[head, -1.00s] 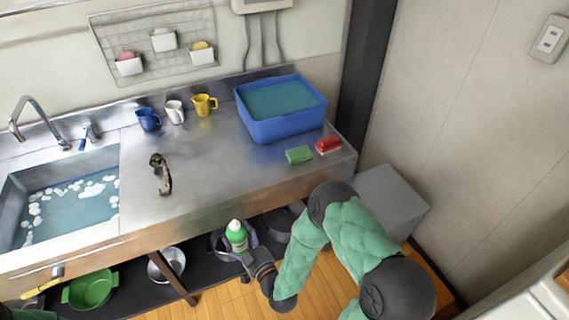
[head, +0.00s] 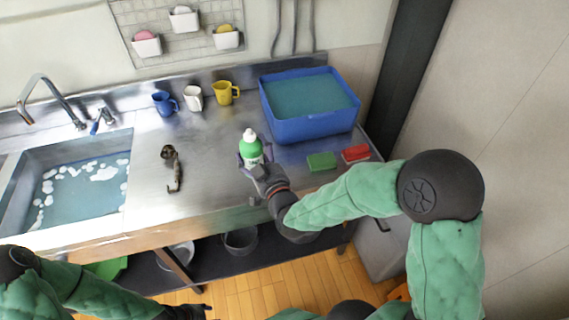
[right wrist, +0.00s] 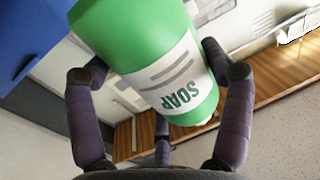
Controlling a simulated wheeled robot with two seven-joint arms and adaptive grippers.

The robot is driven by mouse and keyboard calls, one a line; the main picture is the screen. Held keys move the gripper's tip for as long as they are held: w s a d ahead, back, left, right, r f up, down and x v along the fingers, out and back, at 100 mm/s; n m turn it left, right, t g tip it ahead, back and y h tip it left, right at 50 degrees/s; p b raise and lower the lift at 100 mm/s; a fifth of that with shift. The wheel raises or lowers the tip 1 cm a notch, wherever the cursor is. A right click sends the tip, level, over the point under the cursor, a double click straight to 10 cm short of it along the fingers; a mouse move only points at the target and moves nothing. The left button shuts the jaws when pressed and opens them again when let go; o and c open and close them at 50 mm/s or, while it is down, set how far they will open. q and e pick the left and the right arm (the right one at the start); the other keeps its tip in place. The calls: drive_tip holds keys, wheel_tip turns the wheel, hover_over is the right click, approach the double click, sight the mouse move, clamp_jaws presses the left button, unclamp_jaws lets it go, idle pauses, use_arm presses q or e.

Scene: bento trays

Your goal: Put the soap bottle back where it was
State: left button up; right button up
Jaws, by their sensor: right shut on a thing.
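The soap bottle (head: 251,150) is green with a white cap and a white label. It is upright in the head view, over or on the steel counter, left of the blue tub; I cannot tell whether its base touches. My right gripper (head: 254,166) is shut on it, and in the right wrist view the dark fingers (right wrist: 160,95) close around the bottle (right wrist: 150,50), whose label reads SOAP. My left arm shows at the lower left of the head view, with its dark gripper (head: 190,312) at the bottom edge, partly cut off.
A blue tub (head: 310,129) of water stands at the counter's back right, with a green sponge (head: 321,161) and a red block (head: 356,154) in front. Blue, white and yellow mugs (head: 222,93) stand along the back. A dark brown object (head: 173,172) lies near the sink (head: 128,160).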

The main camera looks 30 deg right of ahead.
drive_tip(key=d+f+b, duration=0.2)
drive_tip(key=d+f, duration=0.1)
drive_tip(key=f, duration=0.1)
drive_tip(key=w+d+f+b, duration=0.1)
drive_tip(key=d+f+b, duration=0.1)
drive_tip(key=d+f, duration=0.2)
drive_tip(key=w+d+f+b, duration=0.1)
drive_tip(key=d+f+b, duration=0.1)
drive_tip(key=d+f, duration=0.2)
drive_tip(key=shift+w+d, duration=0.1)
drive_tip(key=shift+w, duration=0.15)
drive_tip(key=shift+r, duration=0.15)
drive_tip(key=o, duration=1.3)
drive_tip(key=shift+f, duration=0.2)
